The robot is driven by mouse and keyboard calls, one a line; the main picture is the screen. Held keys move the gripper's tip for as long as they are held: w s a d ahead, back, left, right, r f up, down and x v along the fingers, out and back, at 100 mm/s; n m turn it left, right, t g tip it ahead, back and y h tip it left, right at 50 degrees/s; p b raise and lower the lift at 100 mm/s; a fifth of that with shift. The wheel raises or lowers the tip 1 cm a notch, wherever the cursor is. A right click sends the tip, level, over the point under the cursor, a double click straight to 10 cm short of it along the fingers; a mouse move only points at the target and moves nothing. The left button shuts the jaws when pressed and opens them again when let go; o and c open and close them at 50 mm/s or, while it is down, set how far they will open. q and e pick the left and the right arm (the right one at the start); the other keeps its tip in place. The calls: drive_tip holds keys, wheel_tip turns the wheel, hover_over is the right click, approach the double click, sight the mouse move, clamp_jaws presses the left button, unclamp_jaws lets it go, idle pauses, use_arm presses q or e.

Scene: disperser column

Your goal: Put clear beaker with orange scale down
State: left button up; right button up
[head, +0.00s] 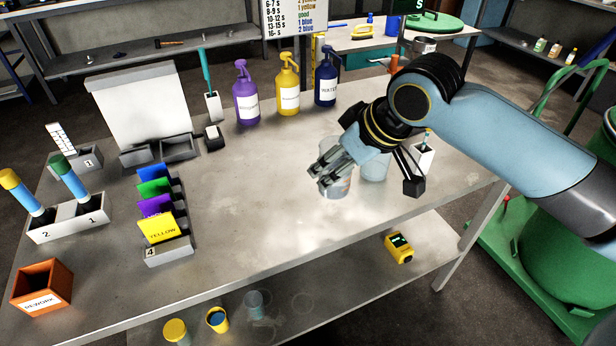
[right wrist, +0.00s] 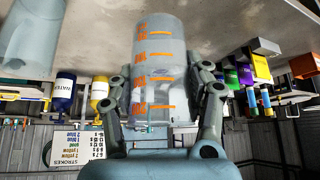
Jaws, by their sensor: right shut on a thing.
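The clear beaker with the orange scale (right wrist: 160,70) is between the fingers of my right gripper (right wrist: 165,100) in the right wrist view, its orange marks facing the camera. In the head view the beaker (head: 338,187) shows partly behind the fingers of the right gripper (head: 328,174), over the front part of the steel table (head: 260,205). The right gripper is shut on it. I cannot tell whether its base touches the table. My left gripper is not in view.
A second clear beaker (head: 374,168) stands close to the right of the held one. A small white holder (head: 422,160) is farther right. Purple (head: 246,95), yellow (head: 288,88) and blue (head: 326,82) bottles stand at the back. The table's middle is clear; its front edge is near.

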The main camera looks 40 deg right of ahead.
drive_tip(key=w+f, duration=0.2)
drive_tip(key=w, duration=0.1)
drive_tip(key=w+f, duration=0.2)
drive_tip(key=w, duration=0.1)
drive_tip(key=w+a+f, duration=0.1)
drive_tip(key=w+f, duration=0.1)
drive_tip(key=w, duration=0.2)
drive_tip(key=shift+f, duration=0.1)
wheel_tip(320, 180, down, 3)
drive_tip(key=shift+f, duration=0.35)
drive_tip(key=o, duration=1.4)
drive_tip(key=shift+f, duration=0.1)
